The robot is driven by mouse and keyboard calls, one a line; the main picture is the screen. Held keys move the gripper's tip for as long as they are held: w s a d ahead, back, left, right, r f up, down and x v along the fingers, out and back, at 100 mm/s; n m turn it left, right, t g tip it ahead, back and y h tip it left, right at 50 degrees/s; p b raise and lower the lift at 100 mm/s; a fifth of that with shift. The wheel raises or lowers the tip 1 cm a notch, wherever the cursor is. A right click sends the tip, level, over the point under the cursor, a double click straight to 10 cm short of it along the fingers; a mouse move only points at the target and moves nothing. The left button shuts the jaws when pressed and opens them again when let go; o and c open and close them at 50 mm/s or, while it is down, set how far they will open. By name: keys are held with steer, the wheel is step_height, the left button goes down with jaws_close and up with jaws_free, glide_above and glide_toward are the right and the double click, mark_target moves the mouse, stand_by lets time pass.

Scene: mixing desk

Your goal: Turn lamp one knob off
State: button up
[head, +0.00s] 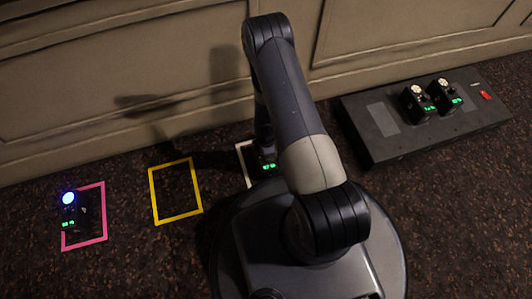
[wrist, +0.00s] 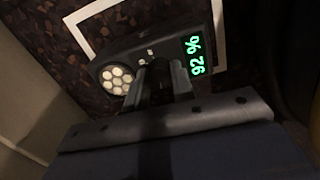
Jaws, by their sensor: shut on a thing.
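A small dark lamp unit (wrist: 135,50) lies inside a white square outline, with a round cluster of pale discs (wrist: 117,79) and a green display reading 92 % (wrist: 196,55). In the wrist view my gripper (wrist: 158,72) is over the unit's middle, shut on a small knob between the disc cluster and the display. The fingers hide most of the knob. In the head view my arm hides most of this unit; its green display (head: 268,167) shows. No label tells which lamp is lamp one.
A yellow outline (head: 176,217) is empty. A black desk box (head: 385,153) at the right bears two lamp units (head: 417,105) (head: 445,97) and a red switch (head: 485,95). A panelled wall (head: 130,90) runs behind.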

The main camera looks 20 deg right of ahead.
steer(key=shift+n, duration=0.4)
steer(key=o, duration=1)
step_height(320, 180, up, 11)
steer(key=p, duration=0.4)
steer(key=shift+f, duration=0.2)
step_height(320, 180, down, 11)
steer(key=b, duration=0.4)
steer(key=shift+r, duration=0.2)
